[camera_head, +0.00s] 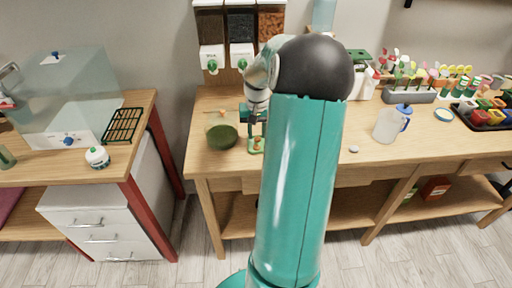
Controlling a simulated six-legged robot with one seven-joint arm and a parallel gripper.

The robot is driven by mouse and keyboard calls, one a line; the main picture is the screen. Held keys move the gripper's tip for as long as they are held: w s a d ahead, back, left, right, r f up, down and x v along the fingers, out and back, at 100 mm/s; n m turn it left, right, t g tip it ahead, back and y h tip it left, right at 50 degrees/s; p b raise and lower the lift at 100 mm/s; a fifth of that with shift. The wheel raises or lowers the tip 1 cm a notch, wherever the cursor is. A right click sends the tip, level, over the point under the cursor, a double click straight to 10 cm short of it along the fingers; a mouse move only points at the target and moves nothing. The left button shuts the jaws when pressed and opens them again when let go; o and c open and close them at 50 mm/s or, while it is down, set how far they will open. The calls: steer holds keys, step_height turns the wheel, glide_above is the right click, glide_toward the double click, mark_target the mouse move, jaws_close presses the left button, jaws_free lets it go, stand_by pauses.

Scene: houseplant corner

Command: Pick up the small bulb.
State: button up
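No object in view is clearly a bulb. A small pale rounded object (354,149) lies alone on the wooden bench, right of my arm; it is too small to tell whether it is the bulb. A tiny orange-brown thing (222,113) is at the left, behind the green bowl, also unclear. My gripper (256,140) points down over the left part of the bench, right of the bowl and apart from the pale object. Its fingers are small and partly hidden by my arm, so I cannot tell whether it is open or holds anything.
A dark green bowl (222,137) stands close left of my gripper. A clear jug (387,125) with a blue handle, a planter (408,96) and a black tray (484,121) of colored pots stand right. The bench front around the pale object is clear. My arm hides the bench middle.

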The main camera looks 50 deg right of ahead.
mark_target(257, 142)
step_height(257, 142, down, 5)
steer(key=shift+f, duration=0.15)
jaws_close()
